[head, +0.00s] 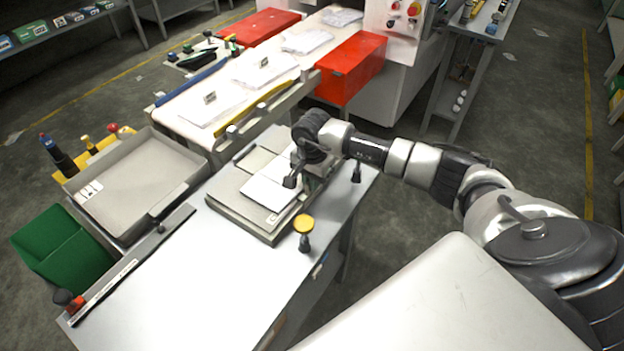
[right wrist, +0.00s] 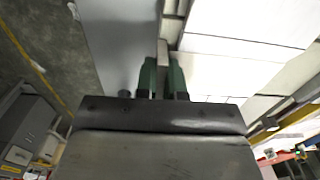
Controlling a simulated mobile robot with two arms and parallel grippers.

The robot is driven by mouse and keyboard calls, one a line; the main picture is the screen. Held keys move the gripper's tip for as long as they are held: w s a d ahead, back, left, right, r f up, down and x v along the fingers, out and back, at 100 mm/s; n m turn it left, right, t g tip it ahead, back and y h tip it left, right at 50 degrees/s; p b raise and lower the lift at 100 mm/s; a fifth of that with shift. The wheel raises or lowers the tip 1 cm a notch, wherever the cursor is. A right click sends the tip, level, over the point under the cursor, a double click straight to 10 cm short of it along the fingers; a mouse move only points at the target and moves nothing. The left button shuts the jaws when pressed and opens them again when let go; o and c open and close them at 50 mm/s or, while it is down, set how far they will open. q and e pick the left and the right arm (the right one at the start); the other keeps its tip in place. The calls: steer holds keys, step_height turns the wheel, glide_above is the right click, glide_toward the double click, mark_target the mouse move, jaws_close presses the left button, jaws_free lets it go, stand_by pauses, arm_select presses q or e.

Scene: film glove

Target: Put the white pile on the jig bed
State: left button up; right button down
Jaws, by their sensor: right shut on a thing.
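The white pile (head: 268,193) lies flat over the jig bed (head: 223,198), a low grey frame on the metal table. It also shows at the upper right of the right wrist view (right wrist: 245,28). My right gripper (head: 291,178) is low over the right side of the jig bed, at the pile's edge. Its green fingers (right wrist: 162,76) are close together, shut on the edge of the white pile. The exact grip and whether the pile rests fully on the bed are partly hidden by the gripper. My left gripper is out of view.
A yellow-topped post (head: 304,225) stands at the bed's front corner. A grey tray (head: 140,180) and a green bin (head: 62,250) are at the left. A conveyor (head: 185,108) with white piles and red boxes (head: 352,68) lies behind.

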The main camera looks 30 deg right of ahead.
steer(key=c, duration=1.1)
jaws_free()
steer(key=shift+c, duration=0.2)
steer(key=shift+r, duration=0.1)
step_height(320, 180, up, 11)
steer(key=b, duration=0.1)
steer(key=shift+f+b, duration=0.2)
steer(key=shift+b, duration=0.1)
